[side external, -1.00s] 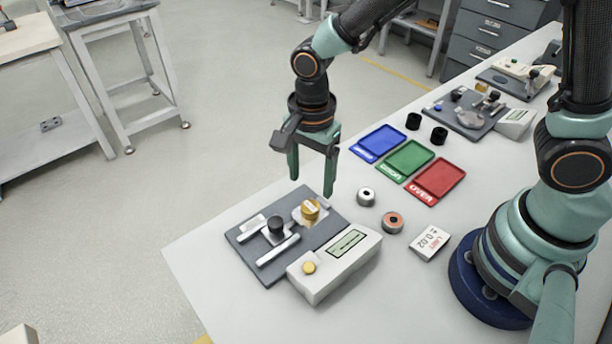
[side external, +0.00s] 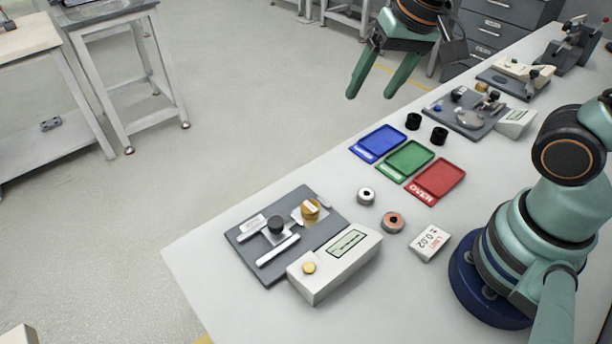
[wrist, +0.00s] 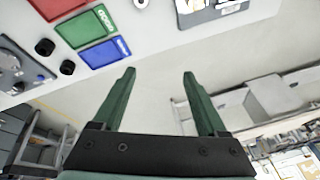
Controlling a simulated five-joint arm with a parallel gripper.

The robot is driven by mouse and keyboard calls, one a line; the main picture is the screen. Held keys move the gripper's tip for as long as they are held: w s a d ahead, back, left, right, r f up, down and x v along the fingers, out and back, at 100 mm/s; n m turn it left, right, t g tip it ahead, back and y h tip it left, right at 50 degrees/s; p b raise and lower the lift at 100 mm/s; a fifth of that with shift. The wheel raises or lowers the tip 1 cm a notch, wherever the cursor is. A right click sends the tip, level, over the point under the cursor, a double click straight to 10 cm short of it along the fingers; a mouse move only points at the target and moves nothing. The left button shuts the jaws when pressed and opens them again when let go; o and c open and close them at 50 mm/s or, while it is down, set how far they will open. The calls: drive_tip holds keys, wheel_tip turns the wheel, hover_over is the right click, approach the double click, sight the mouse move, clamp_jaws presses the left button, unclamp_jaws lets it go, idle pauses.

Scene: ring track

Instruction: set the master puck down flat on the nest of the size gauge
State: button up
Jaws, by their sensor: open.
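The size gauge (side external: 262,240) is a dark grey plate with two light bars, a black round part (side external: 277,224) and a white display box (side external: 336,263), at the near left end of the bench. A gold cylinder (side external: 311,211) with a pale label, which looks like the master puck, stands upright at the plate's right back part. I cannot tell the exact nest surface beneath it. My gripper (side external: 370,96) is open and empty, high and well away from the gauge, beyond the coloured trays. In the wrist view its two green fingers (wrist: 159,73) are spread with nothing between them.
Blue (side external: 378,143), green (side external: 405,160) and red (side external: 436,180) trays lie mid-bench, with two black cylinders (side external: 439,136) behind. Another fixture (side external: 470,115) stands farther back.

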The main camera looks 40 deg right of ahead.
drive_tip(key=d+n, duration=0.1)
drive_tip(key=s+d+r+n+t, duration=0.1)
drive_tip(key=d+n, duration=0.1)
drive_tip(key=s+d+r+n, duration=0.1)
drive_tip(key=shift+s+d+n+t+h, duration=0.1)
drive_tip(key=shift+d+n+t+h, duration=0.05)
drive_tip(key=shift+n+t+h, duration=0.15)
drive_tip(key=shift+c, duration=0.3)
